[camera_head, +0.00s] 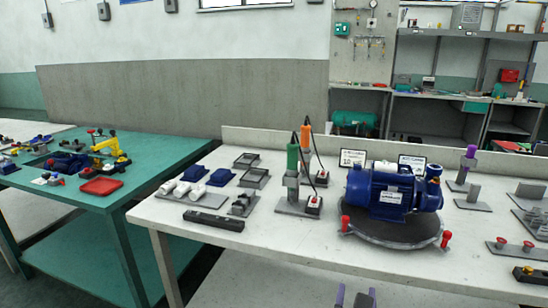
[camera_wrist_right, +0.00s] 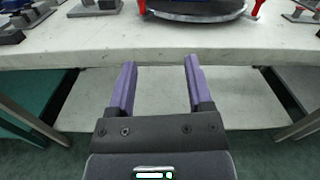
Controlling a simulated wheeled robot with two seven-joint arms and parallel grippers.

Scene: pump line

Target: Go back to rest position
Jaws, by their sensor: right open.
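My right gripper (camera_wrist_right: 158,92) is open and empty, with two purple fingers spread apart in the right wrist view. It is in front of and below the white table's front edge. In the head view only its fingertips (camera_head: 356,298) show at the bottom edge. My left gripper does not show in either view. A blue pump (camera_head: 388,193) sits on a dark round turntable (camera_head: 385,230) with red knobs on the white table (camera_head: 290,256). The right gripper touches none of these.
A green screwdriver (camera_head: 292,160) and an orange screwdriver (camera_head: 306,135) stand upright in holders left of the pump. Blue trays, white cylinders and a black bar (camera_head: 213,221) lie farther left. A green table (camera_head: 90,205) with a red tray (camera_head: 101,186) stands at left.

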